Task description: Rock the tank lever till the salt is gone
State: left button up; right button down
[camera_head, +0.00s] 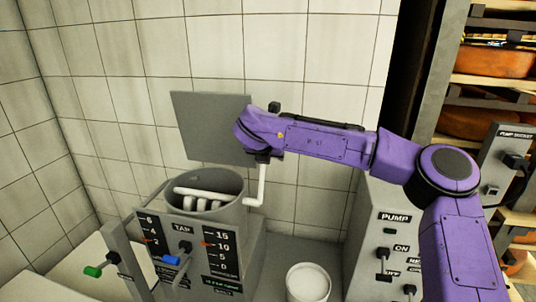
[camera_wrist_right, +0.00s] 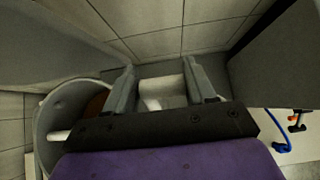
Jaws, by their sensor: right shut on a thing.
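The grey tank (camera_head: 236,221) stands at the lower left in the head view, open at the top. White bars (camera_head: 200,198) show inside its mouth; I cannot make out any salt. A white cranked lever (camera_head: 261,187) rises from the tank's right side. My right gripper (camera_head: 263,157) is at the lever's upper end, coming from the right. In the right wrist view, my right gripper (camera_wrist_right: 160,78) has a finger on each side of the white lever (camera_wrist_right: 158,92) and is shut on it. The tank's round rim (camera_wrist_right: 47,112) shows at the left there. My left gripper is not in view.
A grey panel (camera_head: 210,125) stands behind the tank. A white bucket (camera_head: 308,283) stands to the right, beside the pump cabinet (camera_head: 375,240). Shelves with cheese wheels (camera_head: 490,62) are at the far right.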

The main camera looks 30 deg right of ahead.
jog(key=c, duration=0.5)
grip_release()
jog(key=shift+d+f, duration=0.1)
jog(key=shift+c, duration=0.2)
jog(key=shift+d, duration=0.25)
jog(key=shift+a, duration=0.2)
jog(key=b+v, duration=0.3)
jog(key=v, duration=0.7)
jog(key=shift+s, duration=0.15)
jog(key=shift+d, duration=0.1)
